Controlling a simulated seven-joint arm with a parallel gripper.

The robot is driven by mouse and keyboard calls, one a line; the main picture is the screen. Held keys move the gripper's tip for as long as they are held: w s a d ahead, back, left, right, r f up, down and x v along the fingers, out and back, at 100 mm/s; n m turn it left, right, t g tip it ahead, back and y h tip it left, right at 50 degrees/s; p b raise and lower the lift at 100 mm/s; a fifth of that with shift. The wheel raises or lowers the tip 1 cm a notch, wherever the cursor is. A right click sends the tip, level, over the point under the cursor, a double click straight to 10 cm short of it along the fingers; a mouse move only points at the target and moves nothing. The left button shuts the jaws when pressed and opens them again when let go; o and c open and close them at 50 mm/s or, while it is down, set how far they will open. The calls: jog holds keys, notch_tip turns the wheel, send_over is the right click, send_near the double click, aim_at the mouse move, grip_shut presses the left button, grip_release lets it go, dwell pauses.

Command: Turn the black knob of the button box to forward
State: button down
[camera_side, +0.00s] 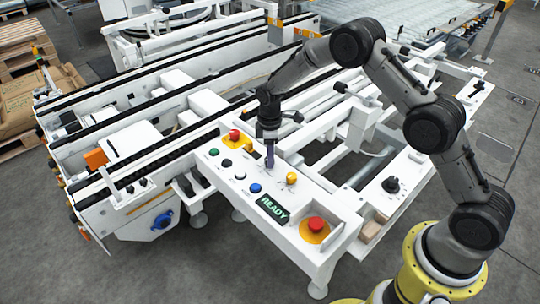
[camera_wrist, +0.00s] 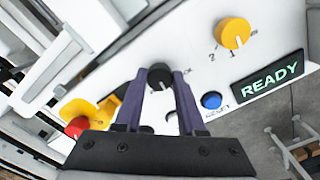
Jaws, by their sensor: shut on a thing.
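The button box (camera_side: 237,158) is a white panel carrying several coloured buttons and knobs. The black knob (camera_wrist: 160,73) is between the purple fingertips of my gripper (camera_wrist: 157,82) in the wrist view. The jaws are shut on it, one finger on each side. A small pale mark shows on the knob's near edge; its printed labels are mostly hidden by the fingers. In the side view my gripper (camera_side: 270,158) points down onto the panel, and its fingers hide the knob.
Close by are a yellow knob (camera_wrist: 233,33), a blue reset button (camera_wrist: 211,100), a READY display (camera_wrist: 271,75) and a red button (camera_wrist: 76,127). A larger red button (camera_side: 316,224) is at the panel's near end. White conveyor rails (camera_side: 150,120) stand behind the box.

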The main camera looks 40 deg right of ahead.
jog(key=m, duration=0.4)
jog(key=shift+m, duration=1.6)
jog(key=c, duration=0.5)
grip_release()
jog(key=shift+r, duration=0.1)
notch_tip(320, 180, up, 14)
